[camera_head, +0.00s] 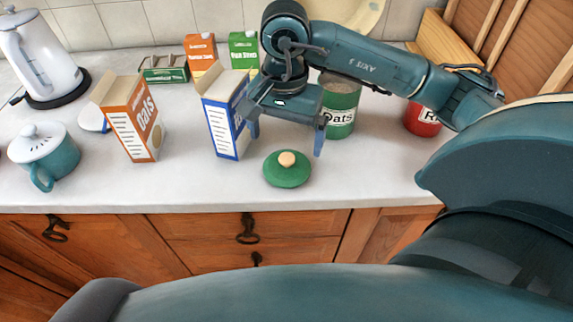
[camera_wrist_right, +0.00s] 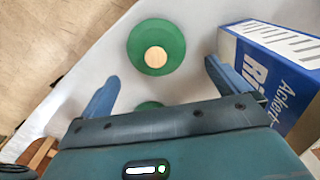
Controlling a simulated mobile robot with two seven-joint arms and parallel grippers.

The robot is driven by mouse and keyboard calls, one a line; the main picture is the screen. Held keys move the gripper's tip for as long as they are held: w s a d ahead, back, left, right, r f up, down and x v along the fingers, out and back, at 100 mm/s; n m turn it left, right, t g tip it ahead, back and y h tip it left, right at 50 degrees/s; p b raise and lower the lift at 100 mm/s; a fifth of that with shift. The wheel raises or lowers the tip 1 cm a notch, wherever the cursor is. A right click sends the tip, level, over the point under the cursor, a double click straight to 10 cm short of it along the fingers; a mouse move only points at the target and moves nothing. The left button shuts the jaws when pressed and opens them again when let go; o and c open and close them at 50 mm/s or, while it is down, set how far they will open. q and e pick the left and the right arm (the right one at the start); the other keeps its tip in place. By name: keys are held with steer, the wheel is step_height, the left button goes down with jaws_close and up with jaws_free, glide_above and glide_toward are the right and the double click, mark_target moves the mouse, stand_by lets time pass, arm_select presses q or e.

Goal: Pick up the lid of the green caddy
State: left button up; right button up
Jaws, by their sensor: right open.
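The green lid (camera_head: 287,170) with a pale wooden knob lies on the counter near its front edge. In the right wrist view the lid (camera_wrist_right: 157,48) lies beyond my fingertips, roughly between their lines. The green caddy (camera_head: 341,106), labelled "Oats", stands behind the lid, partly hidden by my gripper and arm. My right gripper (camera_head: 286,142) is open and empty, above and behind the lid, its fingers pointing down and not touching it. It also shows in the right wrist view (camera_wrist_right: 158,85). My left gripper is not in view.
A blue rice box (camera_head: 221,128) stands close beside my right gripper's finger. A red caddy (camera_head: 422,120) stands right. The counter (camera_head: 220,185) is clear around the lid.

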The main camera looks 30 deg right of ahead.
mark_target(287, 158)
steer(key=f, duration=0.3)
steer(key=f+p, duration=0.1)
steer(key=shift+s+f, duration=0.4)
steer(key=shift+a+f, duration=0.1)
steer(key=shift+f, duration=0.3)
steer(key=shift+c, duration=0.2)
steer(key=c, duration=0.9)
